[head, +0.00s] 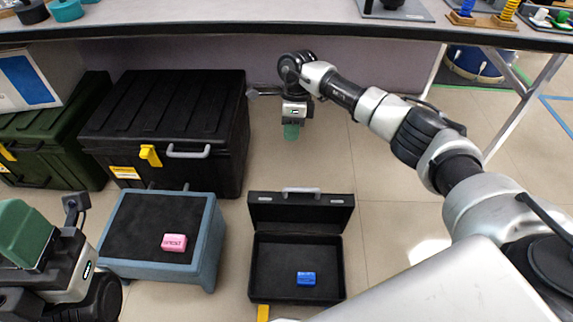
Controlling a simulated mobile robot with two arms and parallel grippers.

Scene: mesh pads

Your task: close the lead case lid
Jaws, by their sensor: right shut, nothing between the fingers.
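A small black case (254,268) stands open on the floor at the lower middle; I take it to be the lead case. Its lid (300,213) is raised at the back, with a grey handle (301,190) at the upper edge. A blue block (306,279) lies inside. My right gripper (291,132) hangs above and behind the lid, apart from it, pointing down with its fingers shut and empty. My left gripper (28,232) is at the lower left, close to the camera and far from the case; its finger gap is hidden.
A blue-grey stool (207,245) with a dark top carries a pink block (174,243) left of the case. A large closed black chest (165,115) and a green chest (50,145) stand behind. A table edge (280,32) spans the back. Floor to the right is clear.

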